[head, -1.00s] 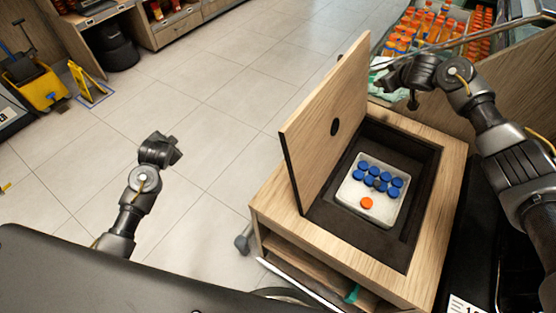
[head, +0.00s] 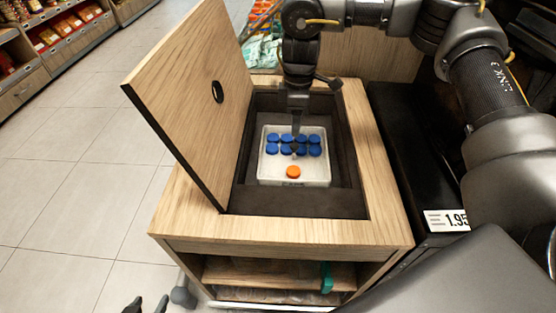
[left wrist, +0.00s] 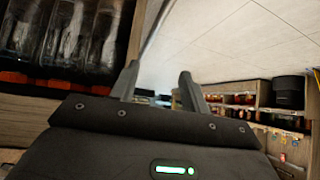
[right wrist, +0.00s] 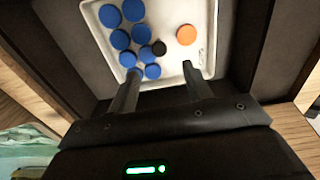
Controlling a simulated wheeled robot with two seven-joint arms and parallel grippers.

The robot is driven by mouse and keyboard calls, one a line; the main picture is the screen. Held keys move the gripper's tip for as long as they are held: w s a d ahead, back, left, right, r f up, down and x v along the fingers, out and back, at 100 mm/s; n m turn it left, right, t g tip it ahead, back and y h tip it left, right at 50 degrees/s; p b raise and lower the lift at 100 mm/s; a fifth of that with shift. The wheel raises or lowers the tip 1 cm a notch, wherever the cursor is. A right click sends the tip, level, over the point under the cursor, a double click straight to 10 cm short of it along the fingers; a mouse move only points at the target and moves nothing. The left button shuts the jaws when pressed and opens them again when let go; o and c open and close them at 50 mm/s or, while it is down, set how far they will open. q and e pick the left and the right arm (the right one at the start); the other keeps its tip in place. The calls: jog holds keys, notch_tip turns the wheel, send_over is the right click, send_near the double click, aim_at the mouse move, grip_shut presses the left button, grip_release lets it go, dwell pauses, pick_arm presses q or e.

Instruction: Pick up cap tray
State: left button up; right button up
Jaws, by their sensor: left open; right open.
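The cap tray (head: 316,173) is a white tray lying in the dark recess of a wooden cabinet. It holds several blue caps (head: 272,150) and an orange cap (head: 293,172); the right wrist view shows its white floor (right wrist: 165,18), the orange cap (right wrist: 186,35) and a small dark round thing (right wrist: 159,47). My right gripper (head: 295,146) reaches down over the tray, open, with nothing between its fingers (right wrist: 160,80); whether it touches the tray I cannot tell. My left gripper (head: 147,305) is open and empty at the bottom edge, low beside the cabinet.
The cabinet's wooden lid (head: 190,95) stands open left of the recess. The wooden rim (head: 385,200) surrounds the recess. A black surface (head: 405,150) with a price label (head: 447,220) lies to the right. Tiled floor (head: 75,190) is clear on the left.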

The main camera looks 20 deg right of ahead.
aim_at(295, 145)
jog(key=shift+s, duration=0.1)
jog(key=shift+f, duration=0.1)
notch_tip(295, 145, down, 5)
jog(key=shift+f+b, duration=0.1)
jog(key=shift+b, duration=0.65)
jog(key=shift+f, duration=0.45)
pick_arm(q)
jog(key=w+d+r+t+h, duration=0.1)
jog(key=d+r+t, duration=0.1)
jog(key=r, duration=0.1)
jog(key=w+d+r+m+t+h+b, duration=0.1)
jog(key=d+r+t+h, duration=0.1)
jog(key=d+r, duration=0.1)
jog(key=w+d+r+m+t+h, duration=0.1)
jog(key=d+r+t+h, duration=0.1)
jog(key=r, duration=0.2)
jog(key=shift+w+d+t+b, duration=0.25)
jog(key=shift+d+t+b, duration=0.05)
jog(key=shift+t, duration=0.1)
pick_arm(e)
notch_tip(295, 145, down, 4)
jog(key=shift+d+f, duration=0.1)
jog(key=shift+f, duration=0.15)
jog(key=shift+c, duration=0.2)
pick_arm(q)
jog(key=shift+f, duration=0.1)
pick_arm(e)
grip_shut()
